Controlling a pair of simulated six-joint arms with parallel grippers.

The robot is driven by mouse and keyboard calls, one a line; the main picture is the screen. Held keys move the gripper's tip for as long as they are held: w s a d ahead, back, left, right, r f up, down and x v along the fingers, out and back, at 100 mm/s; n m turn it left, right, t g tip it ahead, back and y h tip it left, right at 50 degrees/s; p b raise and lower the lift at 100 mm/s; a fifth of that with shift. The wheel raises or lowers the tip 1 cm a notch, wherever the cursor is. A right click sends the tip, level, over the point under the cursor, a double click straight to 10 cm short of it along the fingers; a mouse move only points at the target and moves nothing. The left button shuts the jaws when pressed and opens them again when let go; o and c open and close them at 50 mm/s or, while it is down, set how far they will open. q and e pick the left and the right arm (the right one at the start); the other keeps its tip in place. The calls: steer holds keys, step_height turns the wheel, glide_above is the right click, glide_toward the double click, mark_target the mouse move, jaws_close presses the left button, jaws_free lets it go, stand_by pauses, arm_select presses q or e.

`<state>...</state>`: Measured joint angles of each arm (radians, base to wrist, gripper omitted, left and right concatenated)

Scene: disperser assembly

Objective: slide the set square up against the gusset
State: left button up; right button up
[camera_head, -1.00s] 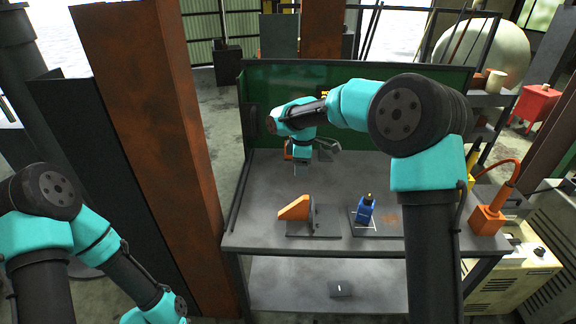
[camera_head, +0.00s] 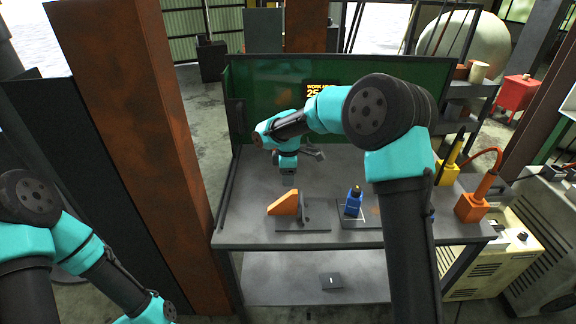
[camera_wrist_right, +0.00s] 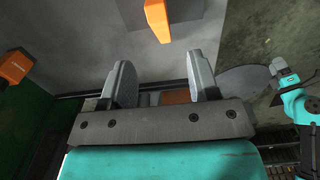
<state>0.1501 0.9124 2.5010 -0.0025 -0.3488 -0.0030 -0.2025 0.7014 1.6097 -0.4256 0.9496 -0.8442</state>
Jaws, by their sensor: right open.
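An orange triangular piece (camera_head: 284,203) stands on a dark plate on the bench, beside a grey upright (camera_head: 306,209). I cannot tell for sure which is the set square and which the gusset. My right gripper (camera_head: 288,179) is above and just behind the orange piece, apart from it. In the right wrist view my right gripper (camera_wrist_right: 160,68) is open, with nothing between its fingers. An orange part shows beyond the fingers at the top of that view (camera_wrist_right: 158,20). My left arm enters at lower left in the head view, its gripper out of frame; its end shows small in the wrist view (camera_wrist_right: 283,72).
A blue bottle (camera_head: 353,203) stands on a second plate with white marking. An orange holder (camera_head: 470,208) and a yellow one (camera_head: 446,173) stand at the bench's right end. A green panel (camera_head: 250,80) closes the back. The bench's left part (camera_head: 245,190) is clear.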

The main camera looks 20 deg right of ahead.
mark_target(288, 195)
step_height(288, 195, down, 12)
steer(key=shift+r, duration=0.15)
stand_by(0.3)
jaws_close()
stand_by(0.5)
